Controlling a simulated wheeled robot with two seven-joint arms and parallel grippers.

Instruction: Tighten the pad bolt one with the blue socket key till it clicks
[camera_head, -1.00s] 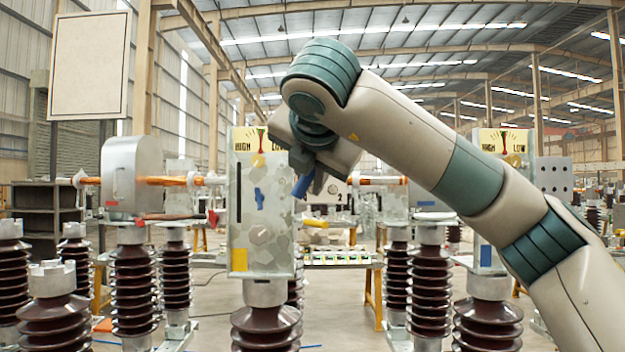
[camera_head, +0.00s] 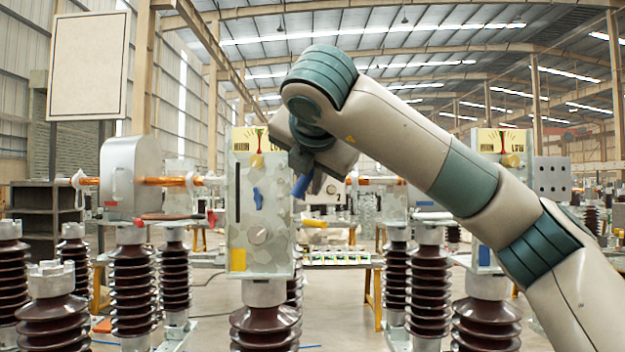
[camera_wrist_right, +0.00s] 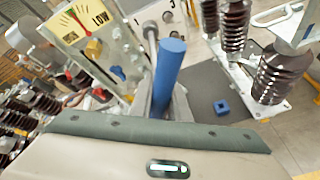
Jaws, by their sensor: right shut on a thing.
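My right gripper (camera_head: 312,178) shows at the right edge of the grey panel box in the head view. It is shut on the blue socket key (camera_wrist_right: 169,70), whose blue shaft stands up between the fingers in the right wrist view. A bit of the key (camera_head: 301,186) also shows below the gripper in the head view. My left gripper is not in view.
The panel box (camera_head: 262,215) with a HIGH/LOW gauge and a blue lever stands on a brown insulator (camera_head: 266,328). Other insulators stand on both sides. In the wrist view, a small blue block (camera_wrist_right: 221,107) lies on a dark grey surface (camera_wrist_right: 205,92).

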